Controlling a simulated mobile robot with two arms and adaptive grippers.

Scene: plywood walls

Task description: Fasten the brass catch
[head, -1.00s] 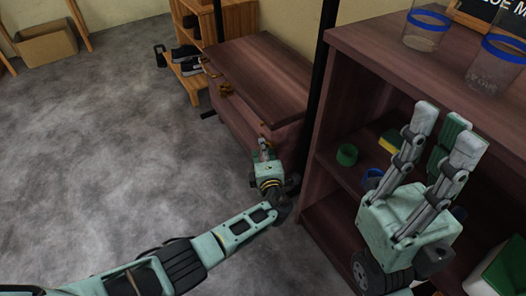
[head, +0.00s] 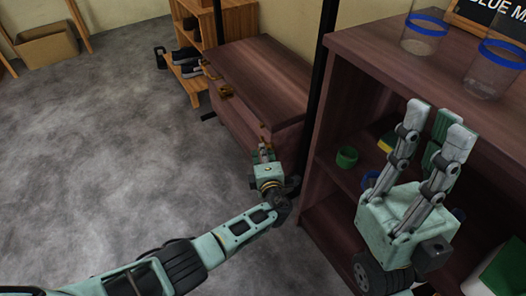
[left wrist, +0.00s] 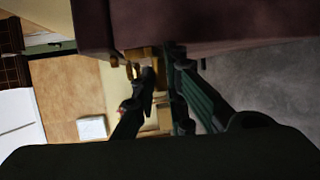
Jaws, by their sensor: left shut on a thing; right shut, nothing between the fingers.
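The dark reddish wooden chest (head: 262,75) has a lid that looks down. One brass catch (head: 226,90) sits on its front at the left. Another brass catch (head: 265,131) is at the right end of the front, largely hidden by my left gripper (head: 265,150). In the left wrist view, brass parts (left wrist: 139,54) show against the chest's underside edge, at the tips of the left gripper's fingers (left wrist: 162,72). The left gripper is shut on this right-hand brass catch; its exact position is too dark to tell. My right gripper (head: 436,122) is shut and empty, raised before the shelf unit.
A shelf unit (head: 385,75) stands at the right, with jars (head: 424,33) on top and a green ring (head: 347,157) inside. A black post (head: 320,90) rises between it and the chest. A shoe rack (head: 235,25) is behind.

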